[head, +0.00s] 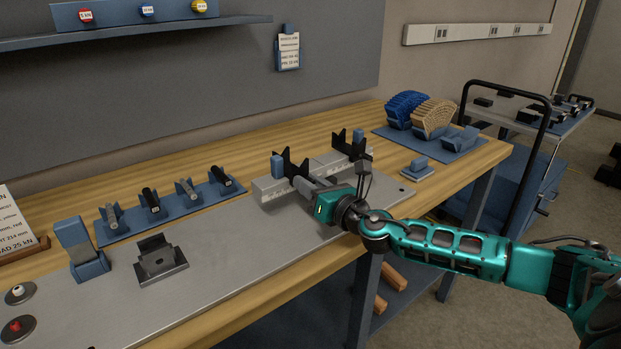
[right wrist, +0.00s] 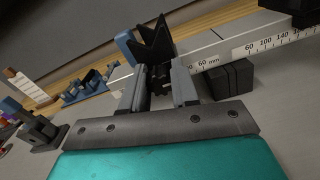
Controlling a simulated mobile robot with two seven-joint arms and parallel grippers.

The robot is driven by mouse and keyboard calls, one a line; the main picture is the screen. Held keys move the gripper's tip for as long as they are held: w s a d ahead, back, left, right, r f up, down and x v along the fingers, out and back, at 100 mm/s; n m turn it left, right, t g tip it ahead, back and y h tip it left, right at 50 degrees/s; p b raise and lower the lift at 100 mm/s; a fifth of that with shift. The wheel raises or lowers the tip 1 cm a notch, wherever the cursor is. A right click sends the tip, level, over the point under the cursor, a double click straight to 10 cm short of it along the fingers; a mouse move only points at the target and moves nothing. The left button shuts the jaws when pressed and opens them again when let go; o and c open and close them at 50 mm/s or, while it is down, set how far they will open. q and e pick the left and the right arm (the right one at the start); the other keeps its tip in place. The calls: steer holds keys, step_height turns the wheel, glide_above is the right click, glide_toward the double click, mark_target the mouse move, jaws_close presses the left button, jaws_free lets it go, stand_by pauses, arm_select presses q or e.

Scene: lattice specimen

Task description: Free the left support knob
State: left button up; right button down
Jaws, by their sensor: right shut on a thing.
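The left support (head: 290,165) is a black V-shaped holder with a blue block behind it. It stands upright on the grey rail (head: 268,190). My right gripper (head: 305,184) reaches in from the right at its front, low by the rail. In the right wrist view the right gripper's fingers (right wrist: 160,84) are closed around a small dark part, the left support knob (right wrist: 159,74), just below the black V (right wrist: 152,44). The fingers hide most of the knob, so I cannot tell how it is turned. My left gripper is out of view.
The right support (head: 350,147) stands farther along the rail, which has a millimetre scale (right wrist: 270,46). A blue rack (head: 190,207) with several rollers, a dark steel block (head: 160,260) and a blue holder (head: 82,252) stand left. The grey plate (head: 235,275) in front is clear.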

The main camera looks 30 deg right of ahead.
steer(key=n+p, duration=0.2)
steer(key=n, duration=0.3)
steer(key=shift+r+n+p, duration=0.1)
steer(key=shift+n+p, duration=0.2)
steer(key=n+p, duration=0.1)
steer(key=n, duration=0.2)
steer(key=shift+n, duration=0.3)
steer(key=n, duration=0.4)
steer(key=shift+n, duration=2.5)
steer(key=c, duration=0.8)
jaws_free()
steer(key=shift+c, duration=0.2)
